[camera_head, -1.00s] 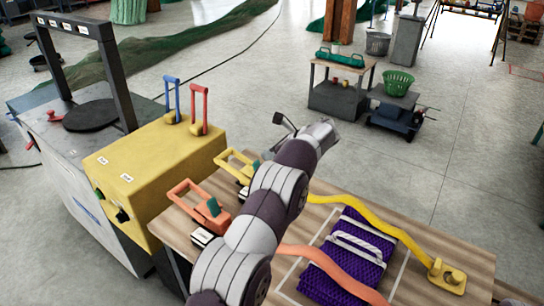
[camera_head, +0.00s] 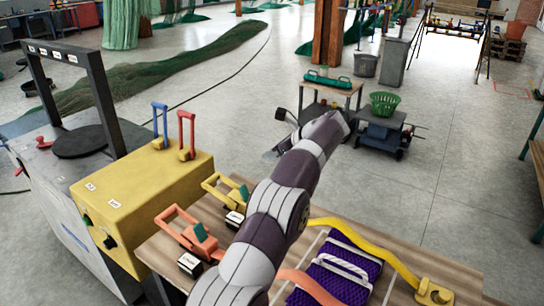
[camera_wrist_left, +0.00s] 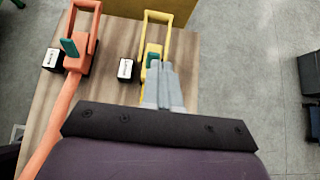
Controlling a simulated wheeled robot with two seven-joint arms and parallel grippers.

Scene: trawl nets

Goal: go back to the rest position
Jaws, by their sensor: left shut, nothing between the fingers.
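My left arm rises across the head view, over the wooden table (camera_head: 420,255). My left gripper shows best in the left wrist view (camera_wrist_left: 163,85); its two grey fingers are together with nothing between them. There they overlap the yellow ratchet handle (camera_wrist_left: 154,40), above the table; I cannot tell the exact gap. In the head view the gripper is mostly hidden by my wrist. The orange ratchet handle (camera_head: 190,235) lies to the left of the yellow one. My right gripper is not in view.
The purple net bundle (camera_head: 335,275) lies on the table between orange and yellow straps. A yellow box with levers (camera_head: 145,190) stands at the left. A cart with a green basket (camera_head: 384,104) stands beyond on open grey floor.

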